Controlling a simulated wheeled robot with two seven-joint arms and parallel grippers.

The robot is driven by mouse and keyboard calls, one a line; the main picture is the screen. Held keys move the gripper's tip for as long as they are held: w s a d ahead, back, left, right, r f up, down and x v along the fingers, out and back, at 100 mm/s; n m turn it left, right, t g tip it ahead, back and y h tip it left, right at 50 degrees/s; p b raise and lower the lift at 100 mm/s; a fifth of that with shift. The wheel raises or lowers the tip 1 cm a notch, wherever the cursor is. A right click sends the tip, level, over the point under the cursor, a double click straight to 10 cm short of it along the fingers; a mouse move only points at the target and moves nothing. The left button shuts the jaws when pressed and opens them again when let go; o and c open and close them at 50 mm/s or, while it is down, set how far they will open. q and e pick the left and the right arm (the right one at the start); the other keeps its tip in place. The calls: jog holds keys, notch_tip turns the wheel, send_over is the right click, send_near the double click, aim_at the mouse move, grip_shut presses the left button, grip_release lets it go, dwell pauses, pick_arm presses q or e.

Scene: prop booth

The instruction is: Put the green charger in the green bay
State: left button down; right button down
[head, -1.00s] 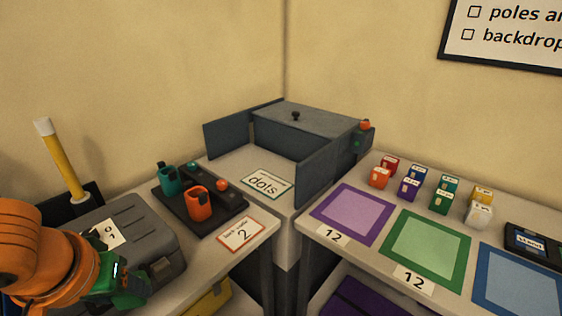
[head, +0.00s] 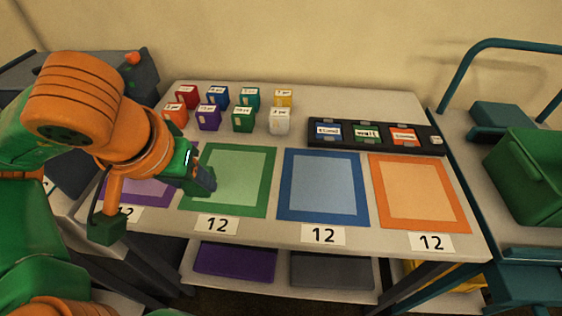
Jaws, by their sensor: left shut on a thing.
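The green-bordered mat (head: 264,196), with a pale green middle and a "12" card in front, lies on the table between the purple and blue mats. My left gripper (head: 204,181) hangs over the left edge of the green mat. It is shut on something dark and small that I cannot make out. A small green labelled box (head: 243,119) stands upright in the front row of boxes behind the mat, clear of the gripper. I cannot tell which thing is the green charger. My right gripper is not in view.
Beside the green mat lie the purple mat (head: 138,201), partly under my arm, the blue mat (head: 288,184) and the orange mat (head: 380,187). Several coloured boxes stand behind. A black card tray (head: 437,130) is at the back right. A green crate (head: 530,180) stands on a teal cart.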

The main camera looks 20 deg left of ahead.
pick_arm(q)
jog(key=w+a+f+b, duration=0.1)
jog(key=w+f, duration=0.2)
jog(key=w, duration=0.1)
jog(key=w+a+f+b, duration=0.1)
jog(key=w+f, duration=0.2)
jog(key=w, duration=0.1)
jog(key=w+a+f+b, duration=0.1)
jog(key=w+f, duration=0.2)
jog(key=w, duration=0.2)
jog(key=shift+a+f, duration=0.2)
jog(key=shift+f, duration=0.2)
notch_tip(320, 180, down, 3)
jog(key=shift+w+f, duration=0.1)
jog(key=shift+f+b, duration=0.1)
jog(key=shift+b, duration=0.25)
jog(key=shift+c, duration=1.3)
grip_release()
